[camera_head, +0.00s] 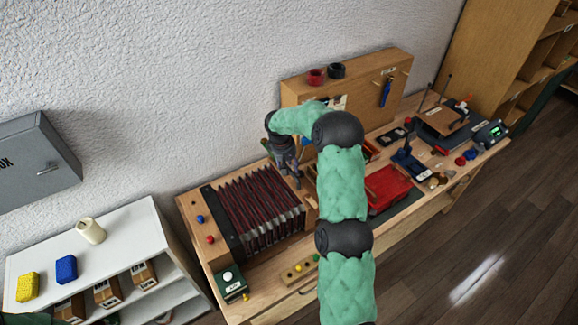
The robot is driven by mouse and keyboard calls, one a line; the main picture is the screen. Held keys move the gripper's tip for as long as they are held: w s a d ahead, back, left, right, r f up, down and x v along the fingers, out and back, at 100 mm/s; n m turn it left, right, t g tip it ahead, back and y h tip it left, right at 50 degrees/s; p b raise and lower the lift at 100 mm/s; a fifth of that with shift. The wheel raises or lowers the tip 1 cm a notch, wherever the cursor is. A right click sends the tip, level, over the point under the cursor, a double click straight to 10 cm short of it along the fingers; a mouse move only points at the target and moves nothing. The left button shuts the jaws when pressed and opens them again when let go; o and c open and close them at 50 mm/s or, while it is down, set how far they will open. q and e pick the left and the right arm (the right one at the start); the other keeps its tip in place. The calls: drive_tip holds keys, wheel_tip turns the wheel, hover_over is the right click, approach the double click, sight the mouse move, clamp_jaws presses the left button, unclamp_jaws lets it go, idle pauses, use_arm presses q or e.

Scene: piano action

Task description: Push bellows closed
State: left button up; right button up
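The bellows (262,208) lie on the wooden workbench, with dark red and black pleats spread apart in a fan. A black end board (222,222) borders their left side. My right arm reaches up from the bottom and bends over to the left. My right gripper (296,180) points down at the far right end of the bellows. I cannot tell whether it touches them. Its fingers are small and dark here, so their opening is unclear. My arm hides part of the bench right of the bellows. My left gripper is not in view.
A green box (229,283) stands at the bench's front left corner. A red tray (387,188) and a blue tool stand (408,160) are right of my arm. A wooden back panel (396,75) rises behind. A white shelf (130,225) stands at left.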

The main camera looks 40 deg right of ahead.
clamp_jaws()
drive_tip(key=w+a+b, duration=0.2)
drive_tip(key=a+b, duration=0.2)
drive_tip(key=a, duration=1.5)
drive_tip(key=shift+a, duration=0.3)
drive_tip(key=shift+w, duration=0.1)
drive_tip(key=shift+o, duration=1.4)
unclamp_jaws()
drive_tip(key=shift+a, duration=0.2)
drive_tip(key=shift+d, duration=0.1)
